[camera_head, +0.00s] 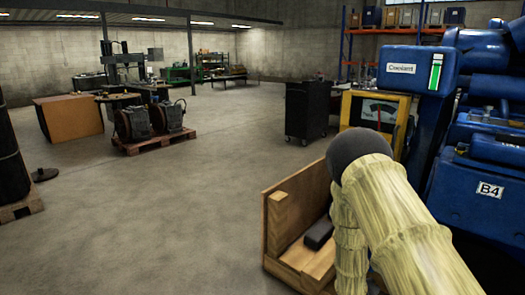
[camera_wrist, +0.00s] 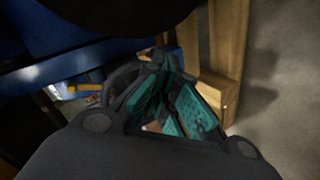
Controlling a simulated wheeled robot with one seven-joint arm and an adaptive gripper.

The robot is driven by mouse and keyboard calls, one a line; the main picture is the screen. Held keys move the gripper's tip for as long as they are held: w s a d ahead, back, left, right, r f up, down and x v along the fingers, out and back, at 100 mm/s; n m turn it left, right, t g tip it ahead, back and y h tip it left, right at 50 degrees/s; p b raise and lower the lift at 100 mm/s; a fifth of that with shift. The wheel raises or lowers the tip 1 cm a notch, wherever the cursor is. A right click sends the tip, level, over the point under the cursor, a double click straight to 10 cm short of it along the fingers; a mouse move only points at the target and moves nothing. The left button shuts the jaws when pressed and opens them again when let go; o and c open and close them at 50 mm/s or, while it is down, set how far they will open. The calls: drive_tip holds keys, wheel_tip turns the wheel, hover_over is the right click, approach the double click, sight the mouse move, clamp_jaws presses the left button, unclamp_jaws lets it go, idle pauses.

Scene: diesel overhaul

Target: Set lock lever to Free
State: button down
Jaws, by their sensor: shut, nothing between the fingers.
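My gripper (camera_wrist: 168,97) shows in the wrist view, with dark linkages and teal finger pads drawn together. It is shut with nothing between the fingers. Blue machinery lies to the left of it and wooden boards lie beyond and to the right. I cannot make out the lock lever in either view. In the head view my sleeved arm covers the lower right, and my gripper is not visible there. The blue engine (camera_head: 465,190) with a "B4" label stands at the right, partly behind my arm.
A wooden crate (camera_head: 282,215) sits beside my arm; its boards also show in the wrist view (camera_wrist: 228,55). A yellow gauge box (camera_head: 398,102) and a black cabinet (camera_head: 307,108) stand beyond. A pallet with dark parts (camera_head: 152,142) is farther left. The floor between is clear.

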drive_tip(key=s+a+f+g+y+p, duration=0.1)
drive_tip(key=s+a+f+y, duration=0.1)
drive_tip(key=s+f, duration=0.35)
drive_tip(key=s+a+f+g+y, duration=0.1)
drive_tip(key=s+a+f, duration=0.15)
drive_tip(key=s, duration=0.55)
drive_tip(key=s+a+m+g+y+p, duration=0.1)
drive_tip(key=s+a+g+y, duration=0.1)
drive_tip(key=s, duration=0.9)
drive_tip(key=s+a+f+m+g+y+p, duration=0.1)
drive_tip(key=s+a, duration=0.4)
drive_tip(key=s, duration=0.6)
drive_tip(key=s+a+f+m+g+y+p, duration=0.1)
drive_tip(key=s+a+g, duration=0.3)
drive_tip(key=s, duration=0.8)
drive_tip(key=shift+f+m+y, duration=0.25)
drive_tip(key=shift+m+y, duration=0.45)
drive_tip(key=shift+y, duration=0.2)
